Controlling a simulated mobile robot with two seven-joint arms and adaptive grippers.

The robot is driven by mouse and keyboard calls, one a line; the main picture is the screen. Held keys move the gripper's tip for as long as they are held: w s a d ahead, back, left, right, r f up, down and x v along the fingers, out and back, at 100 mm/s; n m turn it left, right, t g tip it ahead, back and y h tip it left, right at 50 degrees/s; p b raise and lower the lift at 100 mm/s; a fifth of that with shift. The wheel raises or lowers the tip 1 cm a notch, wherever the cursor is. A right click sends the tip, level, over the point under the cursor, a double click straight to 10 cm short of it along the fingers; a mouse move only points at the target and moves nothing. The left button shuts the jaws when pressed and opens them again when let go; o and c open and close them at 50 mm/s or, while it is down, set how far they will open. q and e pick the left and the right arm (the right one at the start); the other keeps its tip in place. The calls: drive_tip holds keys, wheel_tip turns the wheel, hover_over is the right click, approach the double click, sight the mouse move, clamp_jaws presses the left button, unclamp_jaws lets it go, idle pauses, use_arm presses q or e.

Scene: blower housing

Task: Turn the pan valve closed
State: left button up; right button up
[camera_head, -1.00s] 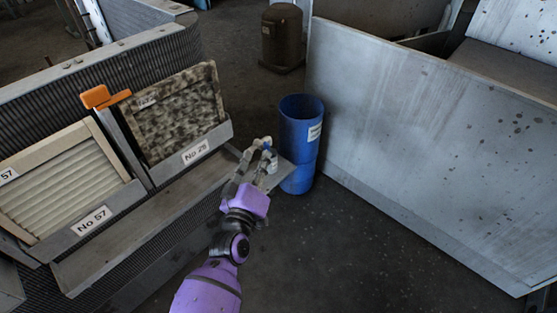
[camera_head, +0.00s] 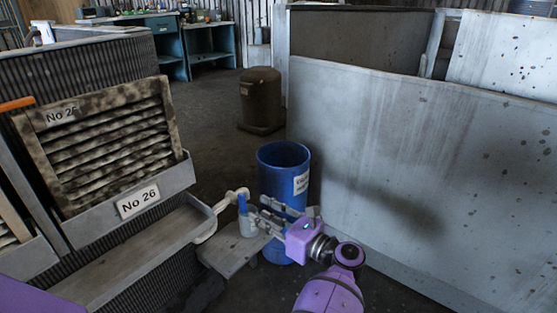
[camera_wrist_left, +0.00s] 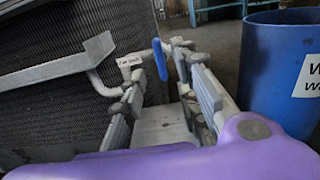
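The pan valve shows in the head view as a blue upright lever (camera_head: 242,203) on a pale pipe by the end of the grey ledge. My left gripper (camera_head: 262,213) reaches in from the right. In the wrist view its fingers (camera_wrist_left: 157,75) are spread either side of the lever, with a gap visible; contact cannot be made out. The valve body is partly hidden. My right gripper is not in view.
A blue drum (camera_head: 283,170) stands right behind my left gripper. A filter panel (camera_head: 110,148) labelled No 26 and a grey ledge (camera_head: 140,255) are on the left. A large grey panel (camera_head: 390,150) fills the right. Open floor lies between the ledge and the brown canister (camera_head: 261,97).

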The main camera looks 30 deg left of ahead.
sight(246, 205)
use_arm(q)
drive_tip(key=a, duration=0.2)
drive_tip(key=a+b, duration=0.1)
drive_tip(key=a, duration=0.4)
drive_tip(key=shift+w+a, duration=0.25)
drive_tip(key=shift+a, duration=0.1)
clamp_jaws()
